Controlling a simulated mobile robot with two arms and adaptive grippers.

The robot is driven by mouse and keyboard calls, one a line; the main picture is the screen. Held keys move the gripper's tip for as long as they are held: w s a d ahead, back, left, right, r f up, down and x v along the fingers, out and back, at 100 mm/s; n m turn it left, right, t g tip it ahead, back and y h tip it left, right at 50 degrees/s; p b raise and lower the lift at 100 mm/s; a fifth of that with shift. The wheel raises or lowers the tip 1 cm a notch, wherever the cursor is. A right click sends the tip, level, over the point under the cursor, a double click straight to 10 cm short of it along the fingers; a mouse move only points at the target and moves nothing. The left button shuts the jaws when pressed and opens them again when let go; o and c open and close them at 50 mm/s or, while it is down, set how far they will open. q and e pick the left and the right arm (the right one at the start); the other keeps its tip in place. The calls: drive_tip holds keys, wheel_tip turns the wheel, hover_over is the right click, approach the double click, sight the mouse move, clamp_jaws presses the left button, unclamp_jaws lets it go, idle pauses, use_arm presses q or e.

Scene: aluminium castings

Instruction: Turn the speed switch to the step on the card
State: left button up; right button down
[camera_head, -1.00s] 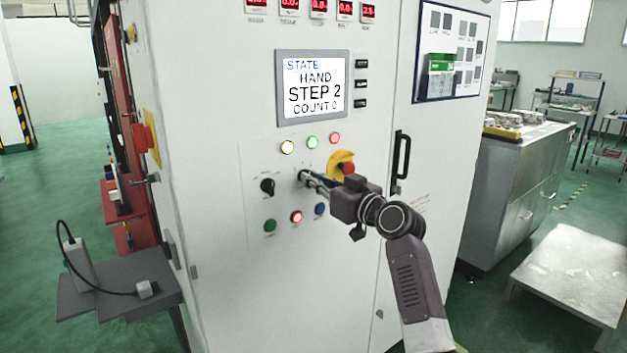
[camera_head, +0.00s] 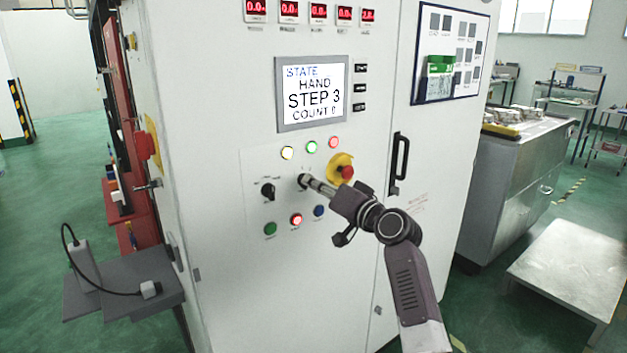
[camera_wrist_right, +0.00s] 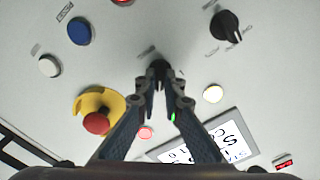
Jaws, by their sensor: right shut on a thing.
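The speed switch (camera_head: 302,180) is a dark knob on the white cabinet's control panel, mostly hidden by my gripper. In the right wrist view the knob (camera_wrist_right: 158,66) sits between the fingertips. My right gripper (camera_head: 308,183) is shut on it, reaching in from the right. The display (camera_head: 314,93) above reads STATE, HAND, STEP 3 and a COUNT line. A green-topped card (camera_head: 440,65) hangs on the dark-framed board on the right of the cabinet; its text is too small to read. My left gripper is not in view.
A red emergency stop (camera_head: 346,172) on a yellow plate sits close right of the gripper. A black selector knob (camera_head: 267,191) is to the left. Lit buttons lie above and below. A black door handle (camera_head: 400,158) stands further right.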

drive_tip(key=shift+m, duration=0.6)
drive_tip(key=c, duration=2.1)
unclamp_jaws()
drive_tip(key=shift+d, duration=0.1)
drive_tip(key=v, duration=1.2)
